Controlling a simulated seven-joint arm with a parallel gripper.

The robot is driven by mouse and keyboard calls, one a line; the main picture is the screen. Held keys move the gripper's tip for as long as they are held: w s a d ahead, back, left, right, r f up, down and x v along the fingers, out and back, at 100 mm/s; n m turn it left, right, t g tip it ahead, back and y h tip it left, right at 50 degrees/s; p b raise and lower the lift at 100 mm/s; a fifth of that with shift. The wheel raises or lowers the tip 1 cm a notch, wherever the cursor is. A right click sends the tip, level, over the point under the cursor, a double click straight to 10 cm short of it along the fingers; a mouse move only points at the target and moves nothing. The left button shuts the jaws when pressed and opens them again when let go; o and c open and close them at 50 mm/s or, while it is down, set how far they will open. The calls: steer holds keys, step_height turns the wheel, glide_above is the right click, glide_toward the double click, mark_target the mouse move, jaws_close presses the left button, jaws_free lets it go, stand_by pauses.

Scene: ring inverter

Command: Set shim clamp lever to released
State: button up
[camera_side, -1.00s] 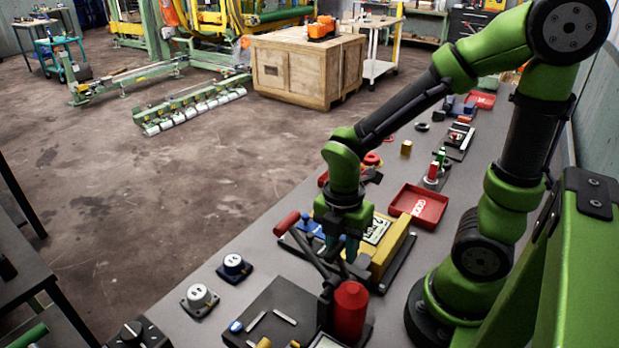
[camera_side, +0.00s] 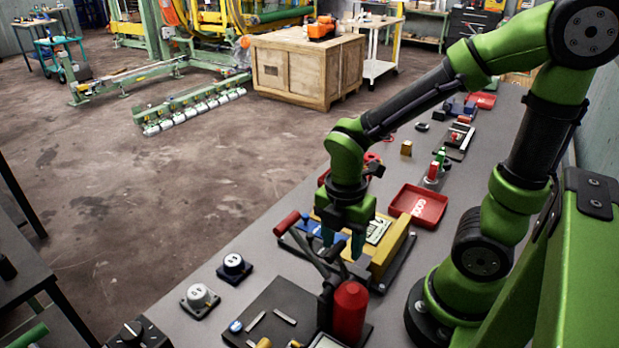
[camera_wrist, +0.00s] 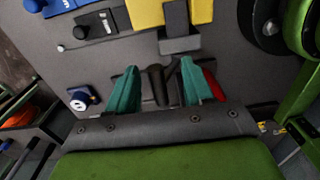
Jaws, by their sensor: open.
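A dark lever with a red grip (camera_side: 287,223) slants up and left from a dark bracket (camera_side: 327,295) beside a red cylinder (camera_side: 350,308). It looks like the clamp lever, but I see no label naming it. My gripper (camera_side: 344,242) is open, with teal fingers pointing down just above and behind the bracket. In the wrist view, my gripper (camera_wrist: 160,88) has a dark bar (camera_wrist: 158,85) showing between its fingers. I cannot tell whether the fingers touch it. Part of something red (camera_wrist: 213,86) shows beyond the right finger.
A yellow block (camera_side: 392,250) stands on a dark plate close behind my gripper. A red tray (camera_side: 418,206) lies farther back. A dark panel (camera_side: 270,312) lies in front.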

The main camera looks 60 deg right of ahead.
step_height(320, 180, up, 15)
stand_by(0.3)
steer(key=shift+w+r, duration=0.1)
